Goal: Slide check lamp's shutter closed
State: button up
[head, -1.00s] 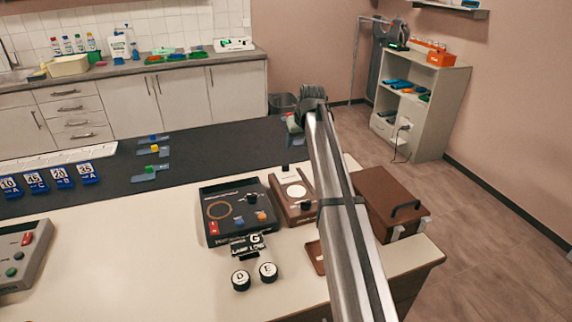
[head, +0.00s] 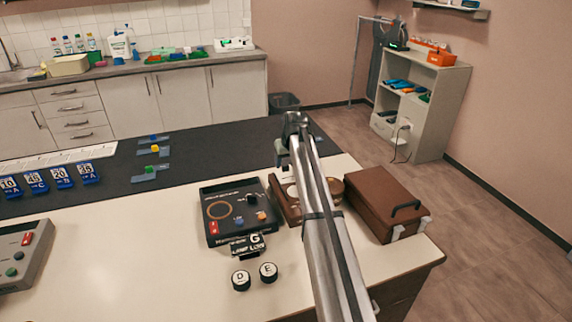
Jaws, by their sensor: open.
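The check lamp appears to be the brown wooden unit (head: 279,201) on the white part of the bench, just right of a black control box. Part of its pale round disc shows beside my arm. My arm hides much of the unit, and I cannot make out the shutter or its position. My gripper (head: 283,158) hangs over the far end of this unit, fingers down. It is open, with nothing visible in it. I cannot tell whether it touches the unit.
The black control box (head: 232,212) stands left, with a "G" sign (head: 247,246) and two round pieces marked D (head: 241,280) and E (head: 268,272) in front. A brown case (head: 383,204) stands close on the right.

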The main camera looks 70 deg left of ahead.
jog(key=shift+x, duration=1.05)
grip_shut()
